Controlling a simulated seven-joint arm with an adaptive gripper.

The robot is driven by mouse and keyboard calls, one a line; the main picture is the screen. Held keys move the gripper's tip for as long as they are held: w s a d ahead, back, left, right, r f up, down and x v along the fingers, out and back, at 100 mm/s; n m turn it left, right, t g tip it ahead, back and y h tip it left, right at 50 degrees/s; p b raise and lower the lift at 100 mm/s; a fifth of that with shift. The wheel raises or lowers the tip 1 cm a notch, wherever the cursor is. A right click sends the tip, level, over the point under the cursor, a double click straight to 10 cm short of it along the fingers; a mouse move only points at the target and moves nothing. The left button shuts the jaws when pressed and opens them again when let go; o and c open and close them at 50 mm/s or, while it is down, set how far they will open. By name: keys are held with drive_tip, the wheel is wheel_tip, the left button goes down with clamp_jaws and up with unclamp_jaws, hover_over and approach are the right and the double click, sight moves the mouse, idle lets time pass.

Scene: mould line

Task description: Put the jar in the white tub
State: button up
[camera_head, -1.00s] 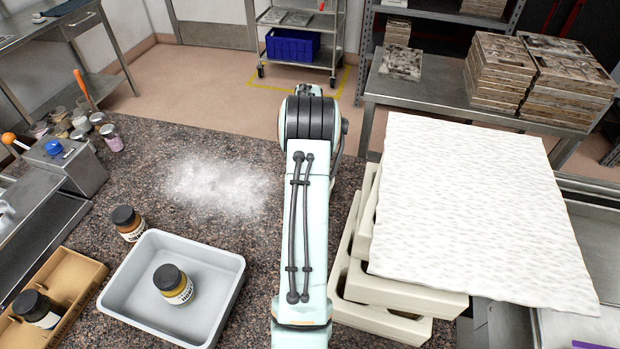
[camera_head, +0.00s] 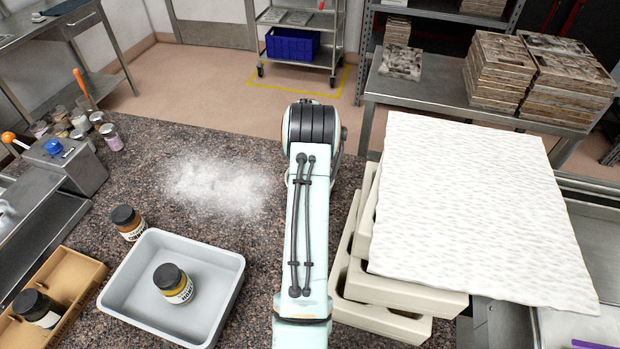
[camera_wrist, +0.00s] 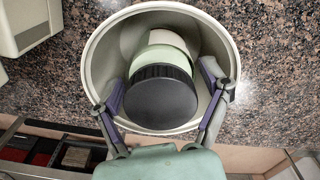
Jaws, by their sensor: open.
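In the wrist view, a jar (camera_wrist: 160,98) with a wide black lid and a pale green body is inside a round off-white tub (camera_wrist: 96,58). Its lid faces the camera; I cannot tell whether it stands upright or leans. My gripper (camera_wrist: 163,84) is open, with one finger on each side of the jar and a gap visible beside the lid. The fingers reach over the tub's rim. The gripper, this jar and the round tub do not show in the head view, where my arm covers the middle.
In the head view, a pale grey rectangular tub (camera_head: 122,284) holds an amber jar (camera_head: 175,285). Another jar (camera_head: 127,222) stands behind it, and one lies in a cardboard box (camera_head: 75,270). Stacked cream moulds (camera_head: 400,290) under a white sheet (camera_head: 470,200) stand right of my arm. White powder (camera_head: 218,186) covers some counter.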

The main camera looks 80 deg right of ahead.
wheel_tip(320, 180, up, 12)
drive_tip(key=shift+r, duration=0.2)
drive_tip(key=w+a+r+n, duration=0.3)
drive_tip(key=w+a+r, duration=0.3)
drive_tip(key=a, duration=0.6)
drive_tip(key=w+a+r+n, duration=0.3)
drive_tip(key=w+a, duration=0.5)
drive_tip(key=a, duration=0.5)
drive_tip(key=s+a+f+n, duration=0.1)
drive_tip(key=s+a+n, duration=0.3)
drive_tip(key=a, duration=0.7)
drive_tip(key=s+a+f+n, duration=0.1)
drive_tip(key=s+a+n, duration=0.2)
drive_tip(key=s+a, duration=0.6)
drive_tip(key=a, duration=0.3)
drive_tip(key=shift+a+f+n+y, duration=0.15)
drive_tip(key=shift+a+n+y, duration=0.15)
drive_tip(key=shift+n+y, duration=0.1)
